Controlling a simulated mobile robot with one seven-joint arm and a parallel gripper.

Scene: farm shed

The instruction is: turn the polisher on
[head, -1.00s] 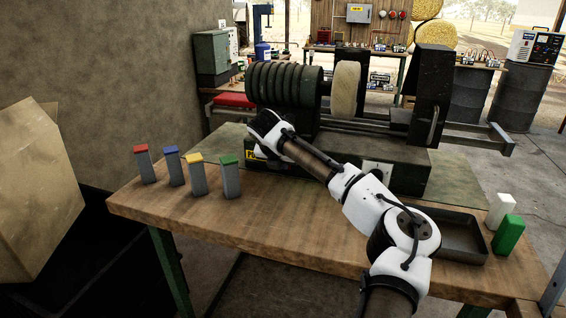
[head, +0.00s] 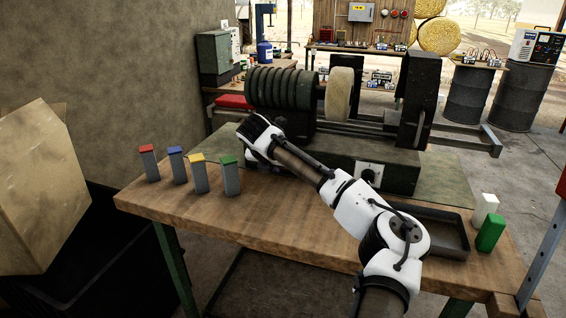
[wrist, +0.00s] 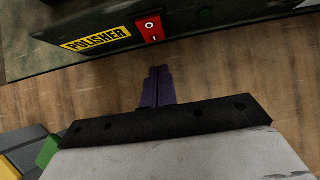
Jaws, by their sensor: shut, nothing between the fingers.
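The polisher (head: 283,88), with its dark ribbed drum and pale buffing wheel (head: 338,95), stands on the wooden workbench. In the wrist view, a yellow POLISHER label (wrist: 95,38) is on the front of its base. A red rocker switch (wrist: 149,28), marked with a circle and a line, is just right of the label. My gripper (wrist: 157,72) is shut and empty, its dark fingertips together. They are just below the switch in the picture, apart from it. In the head view, my arm hides the label and the switch.
Several grey blocks with red, blue, yellow and green tops (head: 230,176) stand at the bench's left. A dark tray (head: 462,247), a white block (head: 484,208) and a green block (head: 490,232) are at the right. The front middle of the bench (head: 270,220) is clear.

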